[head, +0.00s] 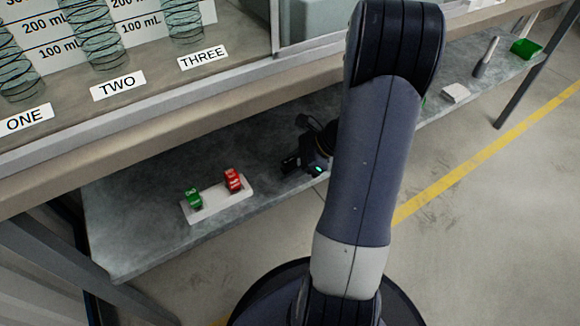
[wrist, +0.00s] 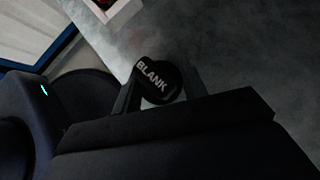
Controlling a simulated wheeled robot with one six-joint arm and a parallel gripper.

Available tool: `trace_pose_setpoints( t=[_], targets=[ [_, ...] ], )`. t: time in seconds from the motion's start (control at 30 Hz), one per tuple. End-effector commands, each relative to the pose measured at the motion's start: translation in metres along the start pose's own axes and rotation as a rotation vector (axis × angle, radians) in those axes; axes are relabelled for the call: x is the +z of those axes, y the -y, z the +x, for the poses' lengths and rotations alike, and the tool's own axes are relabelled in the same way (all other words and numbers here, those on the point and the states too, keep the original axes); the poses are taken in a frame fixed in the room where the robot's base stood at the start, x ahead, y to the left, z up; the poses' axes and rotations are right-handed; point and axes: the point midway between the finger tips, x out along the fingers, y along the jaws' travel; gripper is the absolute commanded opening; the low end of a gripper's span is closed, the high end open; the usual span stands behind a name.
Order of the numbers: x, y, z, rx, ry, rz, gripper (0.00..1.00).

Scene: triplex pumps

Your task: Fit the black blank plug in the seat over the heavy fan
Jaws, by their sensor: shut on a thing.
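The black blank plug (wrist: 157,80), lettered BLANK on its round end, is held between the fingers of my gripper (wrist: 160,92) in the wrist view. In the head view my gripper (head: 305,160) is low over the grey lower shelf, just right of a white tray, partly hidden by my own arm. The plug cannot be made out in the head view. I cannot pick out the heavy fan or the seat over it in either view.
The white tray (head: 215,203) on the lower shelf (head: 130,215) bears a green block (head: 194,197) and a red block (head: 232,180). The upper bench edge (head: 150,140) overhangs the shelf. Glass coils stand behind labels ONE, TWO and THREE. A green bin (head: 526,48) is far right.

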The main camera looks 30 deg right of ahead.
Motion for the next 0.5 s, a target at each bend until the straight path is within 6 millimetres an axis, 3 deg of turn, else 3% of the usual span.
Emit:
trace_pose_setpoints(
  t=[0.33, 0.5],
  targets=[
    [0.028, 0.000, -0.028, -0.002, -0.001, -0.002, 0.18],
    [0.011, -0.036, -0.040, -0.002, 0.001, 0.008, 0.18]
  ],
)
